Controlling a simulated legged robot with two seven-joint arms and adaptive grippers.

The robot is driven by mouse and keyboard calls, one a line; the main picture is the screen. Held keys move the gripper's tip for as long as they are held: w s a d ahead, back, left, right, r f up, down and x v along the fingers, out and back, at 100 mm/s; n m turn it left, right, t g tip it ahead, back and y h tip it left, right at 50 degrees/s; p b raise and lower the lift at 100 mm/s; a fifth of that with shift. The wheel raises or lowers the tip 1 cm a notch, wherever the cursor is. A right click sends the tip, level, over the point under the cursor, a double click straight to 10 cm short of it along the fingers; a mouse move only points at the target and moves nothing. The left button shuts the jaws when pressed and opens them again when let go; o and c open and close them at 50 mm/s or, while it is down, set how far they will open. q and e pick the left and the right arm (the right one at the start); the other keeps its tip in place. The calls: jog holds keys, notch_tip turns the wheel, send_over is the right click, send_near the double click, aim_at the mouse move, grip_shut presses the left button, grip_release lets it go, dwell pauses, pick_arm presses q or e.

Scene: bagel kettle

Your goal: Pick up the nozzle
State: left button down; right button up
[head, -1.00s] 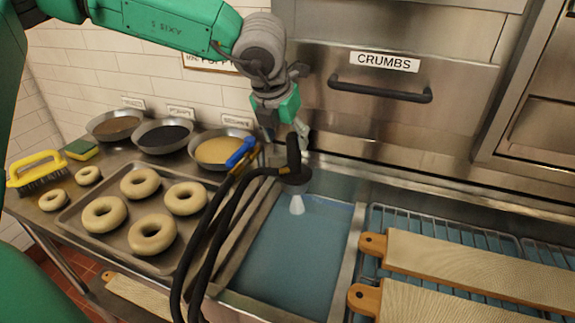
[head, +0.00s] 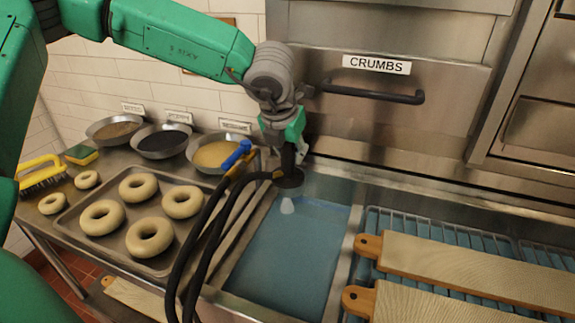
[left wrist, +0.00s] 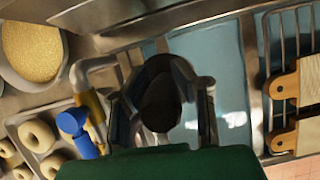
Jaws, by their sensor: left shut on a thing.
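My left gripper (head: 284,158) is shut on the nozzle's upright upper part from above. In the left wrist view, the dark nozzle (left wrist: 160,102) sits between the two fingers of my left gripper (left wrist: 163,112). The gripper hides part of the nozzle's upper end. My right gripper is not in view.
A blue-handled valve (head: 236,155) stands close left of the gripper. A tray (head: 75,243) of bagels and several seed bowls lie further left. Two wooden boards (head: 470,265) rest on a rack to the right. The crumbs drawer handle (head: 372,93) juts out behind.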

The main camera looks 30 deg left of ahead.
pick_arm(q)
jog(key=shift+s+d, duration=0.1)
jog(key=shift+d, duration=0.5)
jog(key=shift+d+r, duration=0.15)
jog(key=shift+r, duration=0.05)
jog(key=r, duration=0.3)
jog(key=a+r+p, duration=0.1)
jog(key=r, duration=0.2)
jog(key=shift+s+a, duration=0.1)
jog(key=shift+a, duration=0.1)
jog(key=s+d+r+b, duration=0.1)
jog(key=s+d, duration=0.1)
jog(key=s, duration=0.7)
jog(key=s+d+r+b, duration=0.1)
jog(key=s+d, duration=0.2)
jog(key=s, duration=0.7)
jog(key=shift+d+r+b, duration=0.15)
jog(key=shift+r+b, duration=0.15)
jog(key=shift+b, duration=0.05)
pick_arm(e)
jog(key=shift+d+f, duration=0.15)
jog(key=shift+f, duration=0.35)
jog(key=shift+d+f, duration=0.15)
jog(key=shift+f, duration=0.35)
pick_arm(q)
jog(key=shift+f, duration=0.15)
